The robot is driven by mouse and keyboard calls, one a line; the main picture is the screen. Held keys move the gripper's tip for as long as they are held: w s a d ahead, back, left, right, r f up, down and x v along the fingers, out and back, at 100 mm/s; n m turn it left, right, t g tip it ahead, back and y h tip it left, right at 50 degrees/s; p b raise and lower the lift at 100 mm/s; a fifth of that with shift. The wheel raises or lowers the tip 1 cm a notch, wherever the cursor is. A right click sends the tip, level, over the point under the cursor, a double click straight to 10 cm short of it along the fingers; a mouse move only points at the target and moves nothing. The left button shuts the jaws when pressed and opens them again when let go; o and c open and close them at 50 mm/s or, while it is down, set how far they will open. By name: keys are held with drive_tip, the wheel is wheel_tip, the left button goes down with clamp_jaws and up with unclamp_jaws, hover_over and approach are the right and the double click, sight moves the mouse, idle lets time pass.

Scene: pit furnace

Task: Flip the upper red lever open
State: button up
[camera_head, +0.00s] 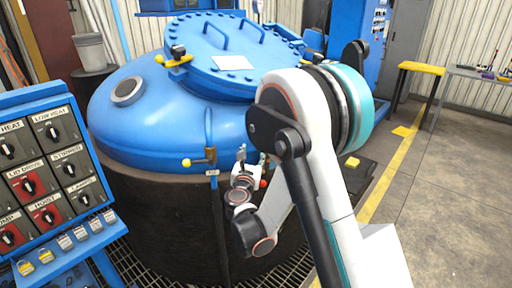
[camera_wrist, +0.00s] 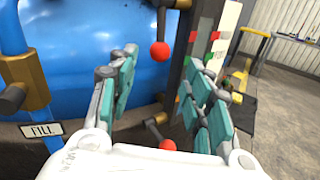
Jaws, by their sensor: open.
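In the wrist view, the upper red lever shows as a red ball knob (camera_wrist: 160,51) on a dark shaft, with a brass-coloured mount at the top edge. A lower red ball (camera_wrist: 167,145) on another brass and dark fitting shows just above my gripper's palm. My gripper (camera_wrist: 158,80) is open, its teal-padded fingers left and right of the upper knob in the picture. I see no contact with the knob. In the head view, my gripper (camera_head: 252,158) is at the furnace's front side, and one red knob (camera_head: 263,184) shows beside my wrist. My arm hides much of that area.
The blue furnace vessel (camera_head: 150,120) has a bolted lid (camera_head: 240,50) and yellow-knobbed handles (camera_head: 186,163). A FILL label (camera_wrist: 41,129) is left of my gripper. A control panel (camera_head: 50,165) stands left. A dark upright panel (camera_wrist: 200,45) is close behind my right finger.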

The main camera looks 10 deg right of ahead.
drive_tip(key=b+x, duration=0.1)
drive_tip(key=x, duration=0.6)
drive_tip(key=shift+w+d, duration=0.15)
drive_tip(key=shift+w, duration=0.05)
clamp_jaws()
